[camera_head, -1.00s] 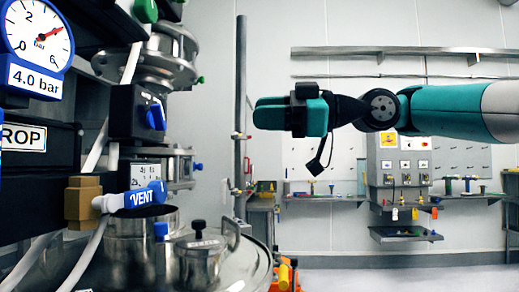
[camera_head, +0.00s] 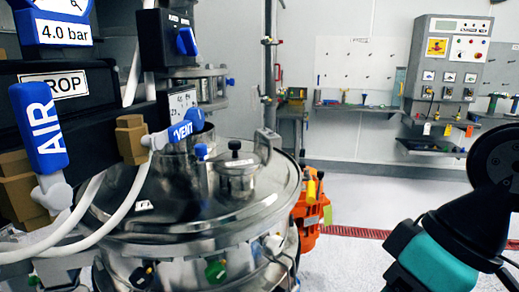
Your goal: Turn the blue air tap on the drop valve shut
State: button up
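The blue air tap (camera_head: 38,128) is at the left, in front of the black drop valve (camera_head: 90,75), whose label reads "ROP" behind the tap's edge. Its blue handle, marked AIR, stands nearly upright, leaning slightly left. It rises from a silver pivot on a brass body (camera_head: 17,192). My gripper (camera_head: 432,268) is at the lower right, well apart from the tap, pointing down and left.
A second blue tap, marked VENT (camera_head: 183,131), lies nearly level right of the air tap. White hoses (camera_head: 110,225) loop below. The round steel sifter lid (camera_head: 240,205) fills the middle. An orange device (camera_head: 308,215) stands beside it. Open floor shows between it and my arm.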

aim_at(34, 105)
jog(key=k, duration=0.5)
jog(key=u, duration=0.4)
jog(key=i, duration=0.4)
jog(key=u, duration=0.75)
